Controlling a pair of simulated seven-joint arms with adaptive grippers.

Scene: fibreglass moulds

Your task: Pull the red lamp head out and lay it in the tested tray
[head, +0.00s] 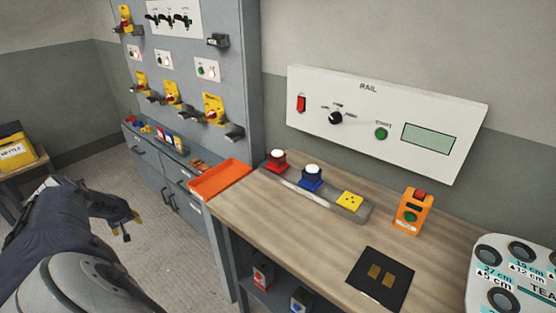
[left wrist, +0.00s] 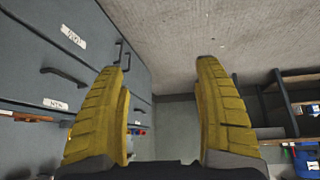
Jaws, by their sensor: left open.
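The red lamp head (head: 277,160) is a red block with a pale top, at the left end of a grey rail (head: 333,202) on the wooden bench. A plain orange tray (head: 220,180) lies empty at the bench's left end, beside the rail; no "tested" label is readable on it. My left gripper (head: 131,226) hangs over the floor, left of the bench, apart from lamp and tray. In the left wrist view its two yellow fingers (left wrist: 160,110) stand wide apart with nothing between them. My right gripper is not in view.
On the rail are a blue lamp (head: 312,180) and a yellow block (head: 350,201). An orange button box (head: 412,212) and a black mat (head: 380,280) are to the right. A grey cabinet (head: 180,180) stands behind my left gripper.

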